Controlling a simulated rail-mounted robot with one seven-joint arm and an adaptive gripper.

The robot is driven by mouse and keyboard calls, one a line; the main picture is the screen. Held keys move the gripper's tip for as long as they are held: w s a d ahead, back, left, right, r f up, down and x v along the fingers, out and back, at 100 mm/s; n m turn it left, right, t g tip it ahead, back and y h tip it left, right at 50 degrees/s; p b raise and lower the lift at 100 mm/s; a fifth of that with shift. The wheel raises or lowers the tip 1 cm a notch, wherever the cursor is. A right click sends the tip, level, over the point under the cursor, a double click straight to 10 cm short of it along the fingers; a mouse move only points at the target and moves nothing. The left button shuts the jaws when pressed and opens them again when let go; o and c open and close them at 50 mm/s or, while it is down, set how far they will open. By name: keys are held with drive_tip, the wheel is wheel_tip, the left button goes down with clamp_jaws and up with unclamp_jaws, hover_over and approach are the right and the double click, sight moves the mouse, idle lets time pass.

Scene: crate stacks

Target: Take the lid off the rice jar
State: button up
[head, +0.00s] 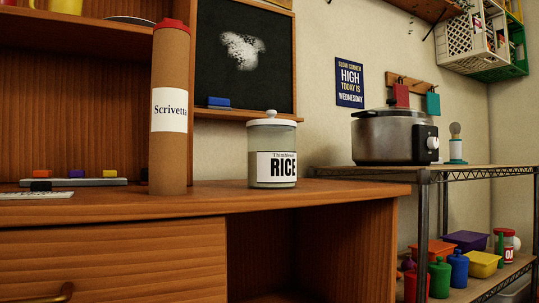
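The rice jar (254,168) stands upright on the wooden desk top in the head view, near the middle. It is a glass jar with a white label reading RICE. Its pale lid (271,118) with a small round knob sits on top of the jar. My gripper is not in view.
A tall brown tube with a red cap (171,75) stands left of the jar on the desk (225,192). A chalkboard (270,62) is behind. A metal cooker (385,138) stands on a shelf rack (465,170) at right. The desk front by the jar is clear.

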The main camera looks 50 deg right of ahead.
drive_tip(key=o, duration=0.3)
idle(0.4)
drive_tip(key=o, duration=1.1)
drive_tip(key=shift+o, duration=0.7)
